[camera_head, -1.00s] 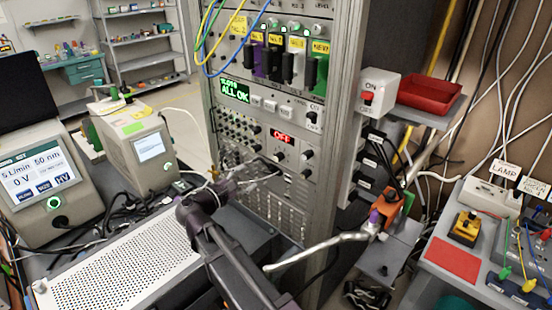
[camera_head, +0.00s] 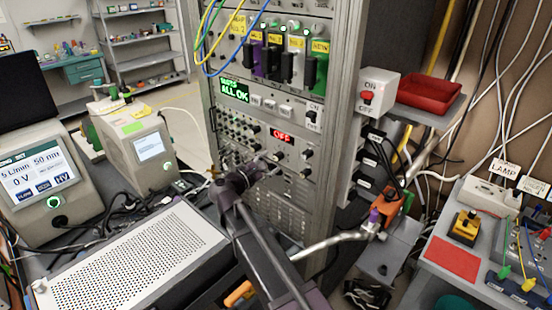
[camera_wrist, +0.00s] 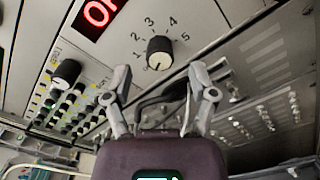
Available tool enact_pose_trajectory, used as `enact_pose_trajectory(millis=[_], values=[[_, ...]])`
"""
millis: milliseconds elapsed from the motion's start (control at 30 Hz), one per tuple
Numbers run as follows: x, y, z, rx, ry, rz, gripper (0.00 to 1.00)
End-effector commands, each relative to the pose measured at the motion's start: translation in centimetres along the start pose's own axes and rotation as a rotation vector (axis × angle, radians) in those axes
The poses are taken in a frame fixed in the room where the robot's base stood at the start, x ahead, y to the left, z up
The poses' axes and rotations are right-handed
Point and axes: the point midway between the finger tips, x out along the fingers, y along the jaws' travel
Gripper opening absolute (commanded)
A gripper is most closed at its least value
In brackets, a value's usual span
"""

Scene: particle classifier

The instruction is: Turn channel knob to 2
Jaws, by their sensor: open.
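The channel knob (camera_wrist: 159,53) is a round black knob with a light pointer on a grey panel, seen in the wrist view. Numbers up to 5 are printed in an arc around it. Its pointer faces down and slightly left, away from the 2 at the upper left. My gripper (camera_wrist: 158,76) is open, with one finger on each side below the knob and nothing between them. I cannot tell how far the fingertips are from the panel. In the head view my gripper (camera_head: 268,168) is in front of the rack's lower panels and hides part of them.
A red OFF display (camera_head: 282,137) sits on the same rack. Another black knob (camera_wrist: 67,72) and rows of small knobs lie left of the channel knob. A perforated metal box (camera_head: 130,260) stands below left of my arm. A red tray (camera_head: 430,93) is on the right.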

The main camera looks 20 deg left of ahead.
Motion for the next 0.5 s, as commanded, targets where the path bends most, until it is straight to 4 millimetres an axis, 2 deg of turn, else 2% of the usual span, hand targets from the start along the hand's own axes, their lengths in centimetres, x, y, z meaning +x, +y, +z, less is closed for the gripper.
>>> enact_pose_trajectory(millis=[33, 200, 500], values=[[0.8, 0.0, 0.0, 0.0, -0.001, -0.001, 0.74], [2.5, 0.0, 0.0, 0.0, 0.0, 0.0, 0.74], [3.3, 0.0, 0.0, 0.0, 0.001, 0.001, 0.74]])
